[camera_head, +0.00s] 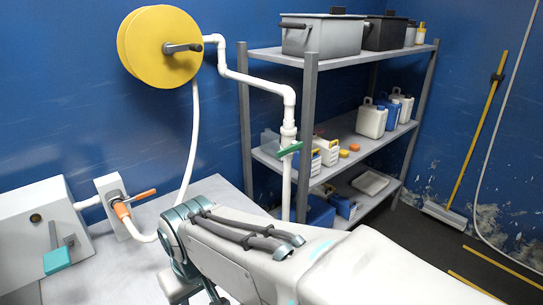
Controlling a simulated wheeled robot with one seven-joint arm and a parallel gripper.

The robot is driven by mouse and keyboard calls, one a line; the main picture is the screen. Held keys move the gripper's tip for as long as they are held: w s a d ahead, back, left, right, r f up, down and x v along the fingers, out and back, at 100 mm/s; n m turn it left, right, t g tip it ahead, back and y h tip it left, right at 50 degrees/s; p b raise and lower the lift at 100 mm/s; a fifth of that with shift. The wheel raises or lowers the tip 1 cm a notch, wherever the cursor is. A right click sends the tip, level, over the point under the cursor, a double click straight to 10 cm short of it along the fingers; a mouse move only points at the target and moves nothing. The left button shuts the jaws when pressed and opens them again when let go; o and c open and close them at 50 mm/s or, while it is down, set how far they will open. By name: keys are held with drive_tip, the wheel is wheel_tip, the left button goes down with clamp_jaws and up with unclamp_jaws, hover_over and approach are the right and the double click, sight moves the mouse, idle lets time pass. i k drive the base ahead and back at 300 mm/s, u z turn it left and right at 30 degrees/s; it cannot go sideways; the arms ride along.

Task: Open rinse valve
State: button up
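Two hand valves show, and no label tells which is the rinse valve. A green valve handle (289,149) sits on a white vertical pipe (288,106) in front of the shelf; it lies tilted across the pipe. An orange lever (140,196) sits by a white wall plate at the left, where a white hose (193,140) comes down from the yellow reel (158,46). My arm reaches in from the lower right, and its teal joint (178,227) is below and right of the orange lever. My gripper does not show clearly.
A grey shelf (310,60) holds bins, jugs and bottles on several levels. A grey box with a teal lever (57,261) stands at the lower left. A yellow-handled squeegee (478,140) leans on the right wall. Dark floor lies open at the right.

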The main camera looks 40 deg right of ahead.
sight(300, 145)
drive_tip(key=k, duration=0.9)
drive_tip(key=z, duration=1.05)
drive_tip(key=i, duration=1)
drive_tip(key=k, duration=0.5)
drive_tip(key=u, duration=0.9)
drive_tip(key=i, duration=0.7)
drive_tip(key=z, duration=0.55)
